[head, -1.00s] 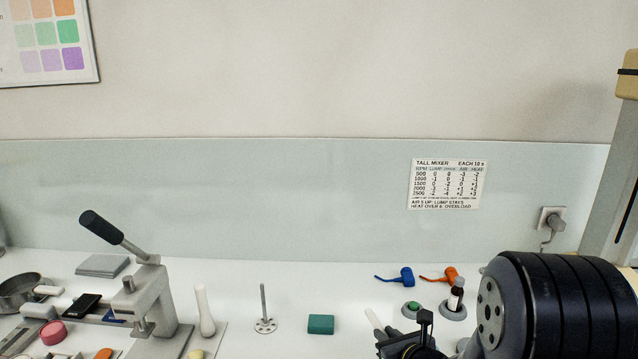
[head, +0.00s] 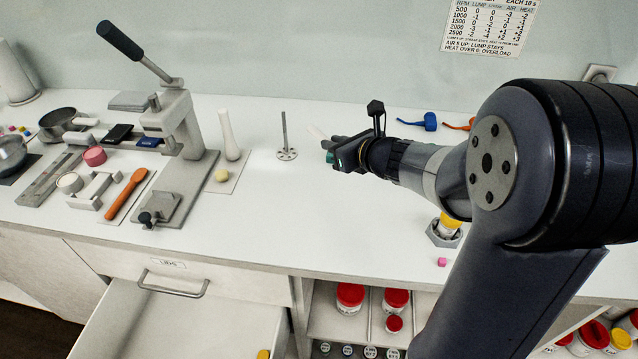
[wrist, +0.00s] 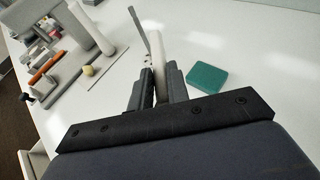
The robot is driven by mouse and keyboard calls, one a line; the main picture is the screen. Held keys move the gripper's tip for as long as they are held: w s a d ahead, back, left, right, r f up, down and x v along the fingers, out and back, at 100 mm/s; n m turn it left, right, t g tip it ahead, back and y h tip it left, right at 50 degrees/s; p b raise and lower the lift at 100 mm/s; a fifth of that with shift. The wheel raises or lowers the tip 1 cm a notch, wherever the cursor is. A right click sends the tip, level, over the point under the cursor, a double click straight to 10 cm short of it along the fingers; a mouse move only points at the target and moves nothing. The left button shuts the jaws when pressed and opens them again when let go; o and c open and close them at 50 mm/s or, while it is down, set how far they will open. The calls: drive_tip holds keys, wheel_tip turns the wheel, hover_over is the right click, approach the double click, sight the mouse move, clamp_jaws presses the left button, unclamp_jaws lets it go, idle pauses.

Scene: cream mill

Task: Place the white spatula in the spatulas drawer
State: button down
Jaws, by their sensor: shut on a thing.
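My gripper (head: 335,152) is shut on the white spatula (wrist: 159,70), which stands up between the two fingers in the wrist view. In the head view only a pale end of the spatula (head: 318,133) shows past the fingers. My gripper is above the white counter, right of the metal rod on a round foot (head: 284,130). Below the counter a drawer (head: 172,290) stands pulled open. Its small label seems to read "LIDS", and a yellow thing lies inside at the bottom edge. No drawer label that reads spatulas is legible.
A lever press (head: 178,125) and a white pestle-like thing (head: 228,135) stand left of the rod. An orange spatula (head: 127,194) lies farther left. A green block (wrist: 207,77) lies close to my gripper. Jars (head: 350,297) fill the shelf right of the drawer. The front counter middle is clear.

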sight(333, 184)
wheel_tip(333, 184, down, 10)
drive_tip(key=shift+a+r+b, duration=0.1)
drive_tip(key=shift+a+b, duration=0.05)
drive_tip(key=shift+b, duration=1.1)
drive_tip(key=shift+f, duration=0.2)
drive_tip(key=c, duration=1.4)
unclamp_jaws()
drive_tip(key=shift+o, duration=0.2)
drive_tip(key=shift+r, duration=0.15)
